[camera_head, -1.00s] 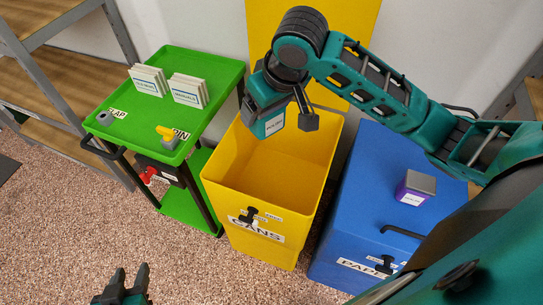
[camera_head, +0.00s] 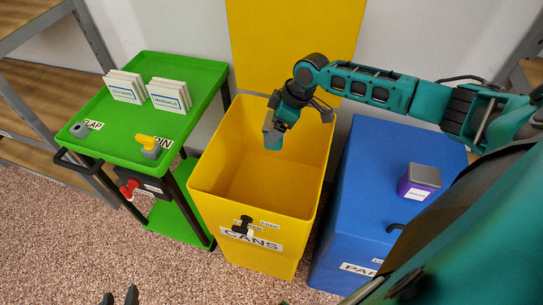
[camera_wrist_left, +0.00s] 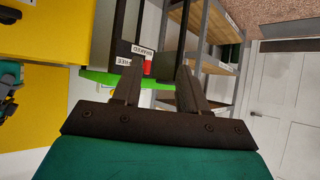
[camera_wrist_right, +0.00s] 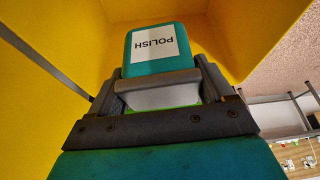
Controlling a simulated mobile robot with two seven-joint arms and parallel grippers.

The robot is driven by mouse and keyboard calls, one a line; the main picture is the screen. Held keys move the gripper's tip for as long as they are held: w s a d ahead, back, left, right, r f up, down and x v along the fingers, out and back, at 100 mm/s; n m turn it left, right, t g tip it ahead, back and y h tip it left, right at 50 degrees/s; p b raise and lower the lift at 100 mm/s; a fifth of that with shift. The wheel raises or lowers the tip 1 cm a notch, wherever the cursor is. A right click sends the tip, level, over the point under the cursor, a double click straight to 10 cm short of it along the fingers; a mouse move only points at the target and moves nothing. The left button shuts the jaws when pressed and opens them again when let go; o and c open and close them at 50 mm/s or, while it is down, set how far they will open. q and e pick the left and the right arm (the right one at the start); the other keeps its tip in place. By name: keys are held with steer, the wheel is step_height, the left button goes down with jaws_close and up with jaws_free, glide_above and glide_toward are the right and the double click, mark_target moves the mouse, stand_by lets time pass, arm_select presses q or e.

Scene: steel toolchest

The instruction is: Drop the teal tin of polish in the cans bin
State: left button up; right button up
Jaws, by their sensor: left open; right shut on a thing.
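The teal tin of polish (camera_wrist_right: 152,65) has a white POLISH label, upside down in the right wrist view. My right gripper (camera_wrist_right: 158,88) is shut on it. In the head view the tin (camera_head: 272,138) hangs in the mouth of the yellow cans bin (camera_head: 225,212), towards its back; its depth there is hard to tell. The bin is open, with a CANS label on its front, and its visible inside looks empty. Yellow walls surround the tin in the right wrist view. My left gripper (camera_wrist_left: 160,88) is open and empty; its tips (camera_head: 120,298) show at the head view's bottom edge.
A blue paper bin (camera_head: 365,200) stands right of the cans bin, with a purple-and-grey tin (camera_head: 420,182) on its closed top. A yellow panel rises behind.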

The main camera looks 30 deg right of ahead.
step_height(320, 180, down, 3)
steer(key=shift+r+b, duration=0.2)
steer(key=shift+b, duration=0.85)
steer(key=shift+f+b, duration=0.75)
steer(key=shift+b, duration=0.15)
steer(key=shift+f, duration=0.2)
arm_select(q)
steer(key=shift+w+d+f+h, duration=0.15)
steer(key=shift+w+d+f, duration=0.3)
steer(key=shift+d, duration=0.15)
steer(key=shift+w+d+f+h, duration=0.15)
steer(key=shift+w+d+f, duration=0.25)
steer(key=shift+d, duration=0.15)
arm_select(e)
steer(key=shift+r, duration=0.1)
steer(key=o, duration=1)
arm_select(q)
steer(key=shift+s+a+f, duration=0.1)
steer(key=shift+a, duration=0.05)
steer(key=shift+s+f, duration=0.1)
